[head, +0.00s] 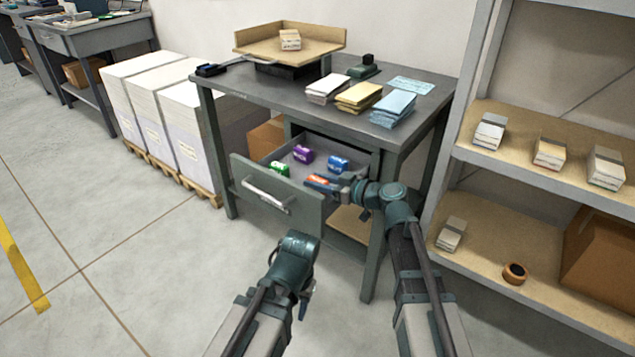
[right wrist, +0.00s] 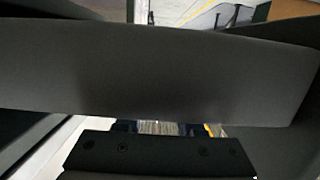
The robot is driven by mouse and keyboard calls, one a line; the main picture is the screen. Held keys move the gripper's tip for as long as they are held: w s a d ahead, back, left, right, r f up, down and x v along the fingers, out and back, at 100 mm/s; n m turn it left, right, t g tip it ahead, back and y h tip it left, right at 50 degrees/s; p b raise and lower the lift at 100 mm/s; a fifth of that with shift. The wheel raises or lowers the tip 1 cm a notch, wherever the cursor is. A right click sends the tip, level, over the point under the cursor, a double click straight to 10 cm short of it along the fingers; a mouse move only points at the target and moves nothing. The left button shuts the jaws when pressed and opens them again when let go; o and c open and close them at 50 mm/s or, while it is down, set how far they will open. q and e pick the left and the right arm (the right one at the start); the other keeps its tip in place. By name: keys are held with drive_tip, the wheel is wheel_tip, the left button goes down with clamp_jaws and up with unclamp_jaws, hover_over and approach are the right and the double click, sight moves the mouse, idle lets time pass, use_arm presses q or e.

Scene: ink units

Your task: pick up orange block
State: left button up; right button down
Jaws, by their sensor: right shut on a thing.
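The orange block (head: 316,180) lies in the open drawer (head: 270,203) of the grey desk, at the drawer's near right part. My right gripper (head: 332,185) reaches into the drawer from the right and is shut on the orange block, hiding part of it. In the right wrist view, dark gripper parts (right wrist: 150,150) fill most of the picture, and the block cannot be made out. My left gripper (head: 303,300) hangs low in front of the desk, away from the drawer; its jaws are too unclear to judge.
The drawer also holds a purple block (head: 302,154), a blue block (head: 338,164) and a green block (head: 280,169). Paper stacks (head: 358,97) and a wooden tray (head: 262,46) are on the desk (head: 300,112). A shelf unit (head: 545,170) stands close on the right.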

wheel_tip(320, 180, up, 36)
drive_tip(key=p, duration=3.5)
drive_tip(key=shift+r+p, duration=0.15)
drive_tip(key=shift+p, duration=0.2)
